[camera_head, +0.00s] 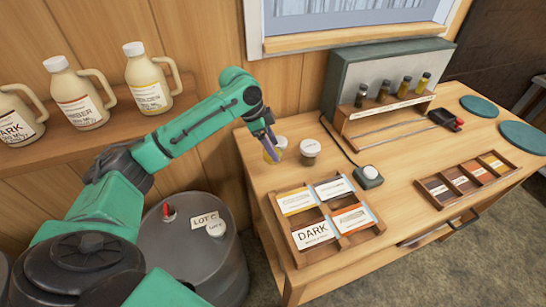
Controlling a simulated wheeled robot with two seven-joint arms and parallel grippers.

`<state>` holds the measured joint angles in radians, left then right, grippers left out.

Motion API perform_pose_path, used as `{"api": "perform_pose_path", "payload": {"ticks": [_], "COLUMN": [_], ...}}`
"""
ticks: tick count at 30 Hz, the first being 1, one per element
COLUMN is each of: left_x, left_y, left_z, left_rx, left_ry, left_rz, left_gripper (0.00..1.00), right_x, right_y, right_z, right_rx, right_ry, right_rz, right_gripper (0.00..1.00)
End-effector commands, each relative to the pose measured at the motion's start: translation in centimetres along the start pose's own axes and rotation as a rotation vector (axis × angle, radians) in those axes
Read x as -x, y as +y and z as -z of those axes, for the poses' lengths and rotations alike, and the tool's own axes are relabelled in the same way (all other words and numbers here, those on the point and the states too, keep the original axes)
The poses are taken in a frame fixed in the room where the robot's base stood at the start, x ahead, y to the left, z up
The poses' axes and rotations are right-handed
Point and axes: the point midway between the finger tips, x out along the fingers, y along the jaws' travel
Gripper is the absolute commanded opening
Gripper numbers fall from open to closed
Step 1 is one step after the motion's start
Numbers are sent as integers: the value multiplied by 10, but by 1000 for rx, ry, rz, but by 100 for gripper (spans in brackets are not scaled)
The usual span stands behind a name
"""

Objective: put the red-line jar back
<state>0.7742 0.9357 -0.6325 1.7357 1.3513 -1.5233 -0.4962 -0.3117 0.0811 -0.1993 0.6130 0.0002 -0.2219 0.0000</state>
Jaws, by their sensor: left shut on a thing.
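My left gripper (269,138) reaches in from the left over the back left part of the wooden table. It is shut on a small jar (280,144) with a pale lid. The fingers hide part of this jar, and I cannot make out a red line on it or tell whether its base touches the table. A second small jar (310,152) with a pale lid stands upright just to the right, apart from the gripper. My right gripper is out of view.
A sorting tray (343,241) with cards, one reading DARK, lies in front. A small device with a white button (368,175) sits beside it. A rack (385,116) holds several sample bottles behind. A colour-block tray (447,197) lies right. Jugs (77,97) stand on the left shelf; a drum (190,262) stands below.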

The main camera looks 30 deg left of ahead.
Motion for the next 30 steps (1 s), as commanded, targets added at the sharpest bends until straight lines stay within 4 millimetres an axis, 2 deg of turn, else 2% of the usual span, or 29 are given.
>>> {"api": "perform_pose_path", "payload": {"ticks": [5, 10, 18, 19, 20, 21, 27, 30], "left_x": [-24, -51, -55, -55, -55, -55, -54, -48], "left_y": [0, 0, 0, 0, 0, 0, 0, -1], "left_z": [-10, -21, -22, -23, -23, -23, -22, -23], "left_rx": [1, 1, -1, -1, -1, -1, -1, 0], "left_ry": [0, 0, 1, 1, 1, 1, 1, 2], "left_rz": [0, 1, 2, 2, 2, 2, 2, 4], "left_gripper": [0, 0, 0, 82, 94, 100, 100, 100], "right_x": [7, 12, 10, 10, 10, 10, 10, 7], "right_y": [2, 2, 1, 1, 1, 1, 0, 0], "right_z": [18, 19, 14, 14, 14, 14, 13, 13], "right_rx": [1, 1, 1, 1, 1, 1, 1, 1], "right_ry": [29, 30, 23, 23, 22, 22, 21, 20], "right_rz": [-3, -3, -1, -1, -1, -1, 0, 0], "right_gripper": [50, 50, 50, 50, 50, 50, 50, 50]}}
